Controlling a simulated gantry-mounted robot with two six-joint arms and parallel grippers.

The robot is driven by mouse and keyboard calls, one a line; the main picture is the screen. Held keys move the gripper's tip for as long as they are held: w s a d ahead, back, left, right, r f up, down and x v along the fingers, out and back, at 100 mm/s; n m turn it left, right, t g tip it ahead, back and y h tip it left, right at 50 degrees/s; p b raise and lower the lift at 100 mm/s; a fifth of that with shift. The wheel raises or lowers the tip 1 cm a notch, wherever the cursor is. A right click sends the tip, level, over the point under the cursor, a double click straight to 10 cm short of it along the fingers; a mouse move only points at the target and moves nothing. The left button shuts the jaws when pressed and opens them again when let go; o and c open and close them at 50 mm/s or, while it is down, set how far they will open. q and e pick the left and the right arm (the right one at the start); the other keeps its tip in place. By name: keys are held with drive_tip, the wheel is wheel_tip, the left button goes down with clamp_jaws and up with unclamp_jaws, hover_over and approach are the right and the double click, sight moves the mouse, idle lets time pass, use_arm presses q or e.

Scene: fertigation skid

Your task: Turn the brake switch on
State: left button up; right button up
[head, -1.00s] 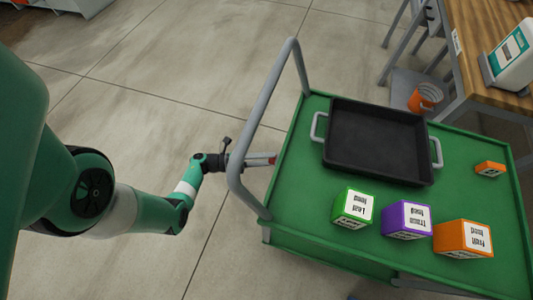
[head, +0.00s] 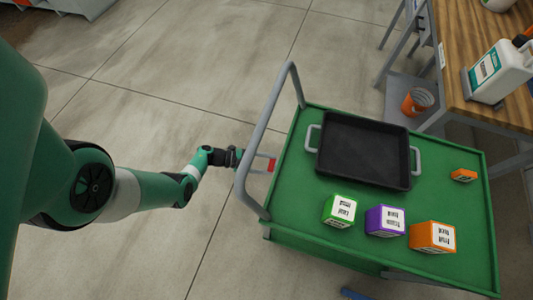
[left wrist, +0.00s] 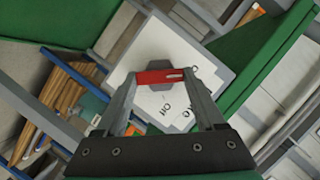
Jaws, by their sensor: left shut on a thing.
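The brake switch shows in the left wrist view as a red lever (left wrist: 161,76) in front of a grey hub, on a white plate (left wrist: 190,65) with small black lettering, partly readable as "Off". In the head view a small red part (head: 271,165) shows at the near-left edge of the green cart, beside its grey push bar. My left gripper (head: 256,161) reaches in past the push bar. In the left wrist view its two fingers (left wrist: 160,82) are shut on the red lever, one at each end. My right gripper is out of view.
The green cart (head: 300,225) carries a black tray (head: 408,150), green (head: 340,210), purple (head: 385,220) and orange (head: 432,236) boxes, and a small orange block (head: 463,175). The grey push bar (head: 262,125) stands close around my left gripper. A wooden bench (head: 470,70) stands at upper right.

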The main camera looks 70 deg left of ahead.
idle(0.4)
use_arm(q)
drive_tip(key=o, duration=1.4)
drive_tip(key=shift+c, duration=0.2)
drive_tip(key=shift+n, duration=0.3)
drive_tip(key=p+v, duration=0.2)
drive_tip(key=v, duration=0.9)
drive_tip(key=shift+s+a+p, duration=0.15)
drive_tip(key=shift+s+p, duration=0.1)
drive_tip(key=shift+p, duration=0.05)
drive_tip(key=shift+r, duration=0.2)
